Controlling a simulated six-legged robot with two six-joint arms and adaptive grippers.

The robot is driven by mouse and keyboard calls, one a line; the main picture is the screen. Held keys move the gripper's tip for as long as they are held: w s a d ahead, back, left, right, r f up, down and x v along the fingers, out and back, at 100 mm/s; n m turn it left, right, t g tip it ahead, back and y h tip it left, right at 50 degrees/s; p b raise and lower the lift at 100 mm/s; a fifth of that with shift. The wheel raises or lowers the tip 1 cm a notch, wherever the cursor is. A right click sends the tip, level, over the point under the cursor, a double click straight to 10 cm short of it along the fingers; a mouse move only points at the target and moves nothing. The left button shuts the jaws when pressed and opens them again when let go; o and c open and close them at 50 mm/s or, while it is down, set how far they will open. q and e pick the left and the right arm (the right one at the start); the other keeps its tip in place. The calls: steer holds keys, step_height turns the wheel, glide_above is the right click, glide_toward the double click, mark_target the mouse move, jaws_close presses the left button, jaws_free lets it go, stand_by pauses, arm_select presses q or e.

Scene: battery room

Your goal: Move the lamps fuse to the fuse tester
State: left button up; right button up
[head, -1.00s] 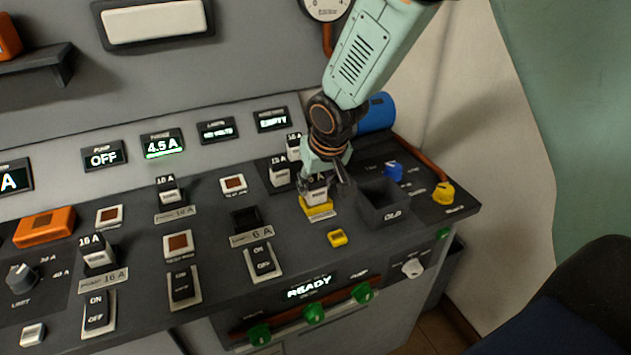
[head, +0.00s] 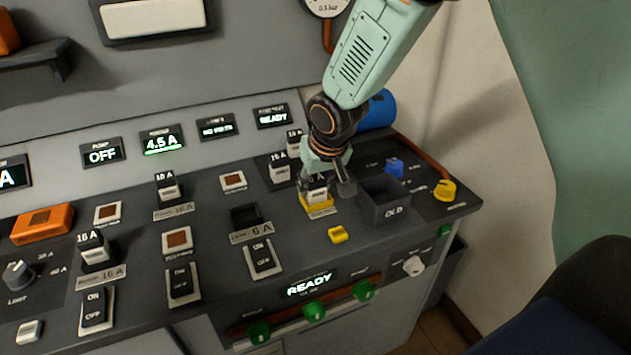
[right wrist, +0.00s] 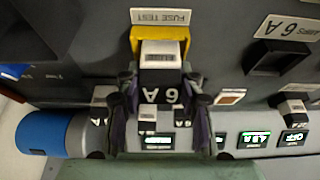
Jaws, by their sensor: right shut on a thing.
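The lamps fuse (head: 317,194), a pale block with a black cap marked 6 A, stands upright in the yellow fuse tester (head: 319,211). In the right wrist view the fuse (right wrist: 160,58) sits at the yellow tester (right wrist: 133,40), beside a FUSE TEST label. My right gripper (head: 325,182) is shut on the fuse from above; in the right wrist view its dark fingers (right wrist: 160,108) lie on either side of the cap. The lamps socket (head: 246,217), labelled 6 A, is empty. My left gripper is not in view.
An open bin marked OLD (head: 384,203) stands just right of the tester. Spare fuses (head: 280,168) stand behind it. Switches and other fuses fill the panel's left side.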

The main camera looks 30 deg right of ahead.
mark_target(317, 179)
steer(key=shift+f, duration=0.1)
steer(key=o, duration=0.9)
steer(key=shift+p+v, duration=0.95)
steer(key=shift+v, duration=1.7)
steer(key=p+v, duration=0.2)
steer(key=v, duration=0.3)
steer(key=shift+s+r, duration=0.2)
steer(key=shift+r, duration=0.15)
